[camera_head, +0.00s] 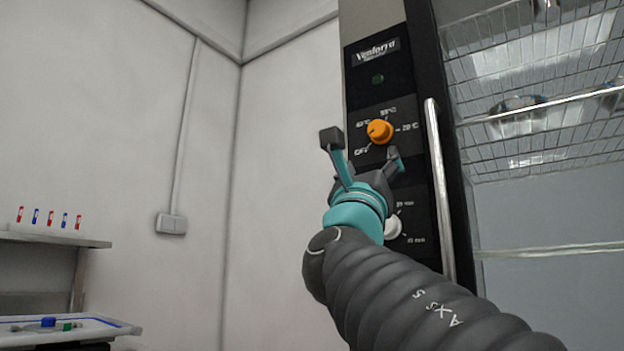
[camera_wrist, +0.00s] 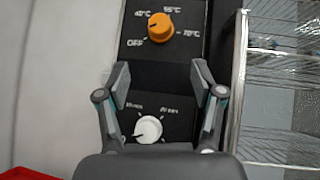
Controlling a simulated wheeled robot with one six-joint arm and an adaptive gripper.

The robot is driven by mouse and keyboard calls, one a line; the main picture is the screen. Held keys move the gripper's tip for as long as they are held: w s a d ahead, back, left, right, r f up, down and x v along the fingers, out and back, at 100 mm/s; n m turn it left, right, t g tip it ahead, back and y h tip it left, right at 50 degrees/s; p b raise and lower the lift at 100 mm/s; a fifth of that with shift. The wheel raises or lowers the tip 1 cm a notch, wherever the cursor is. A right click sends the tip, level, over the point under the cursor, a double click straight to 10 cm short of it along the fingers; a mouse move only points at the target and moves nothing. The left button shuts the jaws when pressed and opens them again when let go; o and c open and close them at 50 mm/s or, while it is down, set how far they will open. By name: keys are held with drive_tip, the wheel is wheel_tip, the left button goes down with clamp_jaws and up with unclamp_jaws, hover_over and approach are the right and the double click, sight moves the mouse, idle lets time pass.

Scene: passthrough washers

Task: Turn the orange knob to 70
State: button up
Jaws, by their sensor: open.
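The orange knob (camera_head: 380,132) is on the black control panel of the machine, with marks OFF, 40, 55 and 70°C around it. It also shows near the top of the wrist view (camera_wrist: 160,27), above the gap between my fingers. Its dark pointer mark faces left, between OFF and 40°C as far as I can tell. My gripper (camera_head: 363,148) is open and empty in front of the panel, just below the orange knob and apart from it. In the wrist view the fingers (camera_wrist: 163,82) are spread wide over the panel.
A white timer knob (camera_wrist: 148,129) sits below the orange knob, partly hidden by my arm in the head view (camera_head: 393,227). A vertical metal handle (camera_head: 440,190) runs close to the panel's right. Wire racks (camera_head: 540,120) lie beyond. A shelf with small tubes (camera_head: 50,238) is far left.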

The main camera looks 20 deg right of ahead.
sight(377, 132)
drive_tip(key=p+x, duration=0.4)
drive_tip(key=x, duration=0.9)
drive_tip(key=shift+w+d+r, duration=0.1)
drive_tip(key=shift+w+r, duration=0.05)
drive_tip(key=shift+r, duration=0.25)
drive_tip(key=c, duration=1.1)
